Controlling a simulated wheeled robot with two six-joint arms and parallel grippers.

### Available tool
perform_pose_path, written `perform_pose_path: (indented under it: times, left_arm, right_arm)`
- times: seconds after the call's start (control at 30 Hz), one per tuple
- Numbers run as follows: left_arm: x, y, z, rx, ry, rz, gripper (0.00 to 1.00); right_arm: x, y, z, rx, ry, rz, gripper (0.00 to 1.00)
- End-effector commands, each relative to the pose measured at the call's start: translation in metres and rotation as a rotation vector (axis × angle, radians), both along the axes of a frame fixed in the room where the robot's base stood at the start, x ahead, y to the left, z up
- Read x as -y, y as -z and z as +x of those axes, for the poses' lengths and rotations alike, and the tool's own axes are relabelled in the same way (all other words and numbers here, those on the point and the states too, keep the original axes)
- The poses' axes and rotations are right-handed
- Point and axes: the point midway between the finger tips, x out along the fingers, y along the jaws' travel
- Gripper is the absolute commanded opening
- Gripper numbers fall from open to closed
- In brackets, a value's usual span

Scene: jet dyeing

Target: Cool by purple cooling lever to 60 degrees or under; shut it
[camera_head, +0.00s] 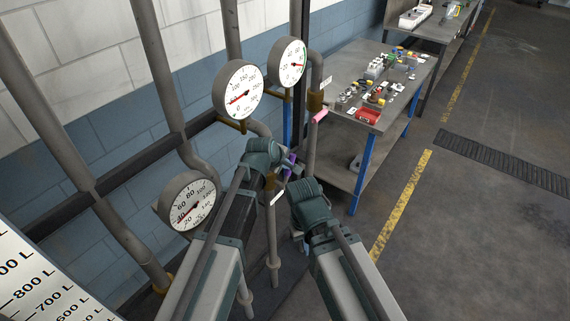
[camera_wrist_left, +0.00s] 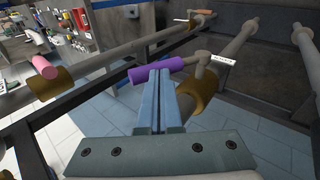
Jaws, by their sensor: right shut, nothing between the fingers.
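The purple cooling lever (camera_head: 291,179) is partly hidden by my left wrist in the head view. In the left wrist view the purple lever (camera_wrist_left: 155,70) lies across, at the tips of my left gripper (camera_wrist_left: 160,75). The left fingers are side by side and look shut; I cannot tell whether they touch the lever. In the head view my right gripper (camera_head: 299,240) is low by the pipes, below the lever, shut and empty. Round gauges with red needles (camera_head: 238,92), (camera_head: 289,64), (camera_head: 187,201) stand on the pipes; I cannot tell which one shows the temperature.
A pink-ended lever (camera_head: 320,116) stands to the right of the purple one; it also shows in the left wrist view (camera_wrist_left: 44,67). Vertical pipes (camera_head: 150,60) crowd the wall. A workbench (camera_head: 340,110) with small items stands behind right. The floor (camera_head: 470,230) at right is clear.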

Motion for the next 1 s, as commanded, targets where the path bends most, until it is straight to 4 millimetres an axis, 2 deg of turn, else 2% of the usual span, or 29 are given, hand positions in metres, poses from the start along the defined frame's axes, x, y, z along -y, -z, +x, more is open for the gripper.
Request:
perform_pose_path:
  times: [0.03, 0.2, 0.43, 0.7, 1.0]
  left_arm:
    - [0.004, -0.005, 0.008, -0.021, 0.001, 0.016, 0.0]
    - [0.014, -0.003, 0.022, -0.127, 0.002, 0.093, 0.0]
    - [0.027, 0.007, 0.042, -0.302, 0.0, 0.222, 0.0]
    - [0.041, 0.026, 0.059, -0.492, -0.001, 0.361, 0.0]
    - [0.051, 0.047, 0.071, -0.499, -0.002, 0.365, 0.0]
  right_arm:
    - [0.0, -0.008, 0.0, 0.0, 0.001, 0.0, 0.0]
    - [0.0, -0.023, 0.0, 0.0, 0.004, 0.001, 0.0]
    - [0.0, -0.031, 0.0, 0.0, 0.007, 0.001, 0.0]
    - [0.0, -0.022, 0.0, 0.0, 0.006, 0.001, 0.0]
    - [0.0, -0.001, 0.0, 0.0, 0.001, 0.0, 0.0]
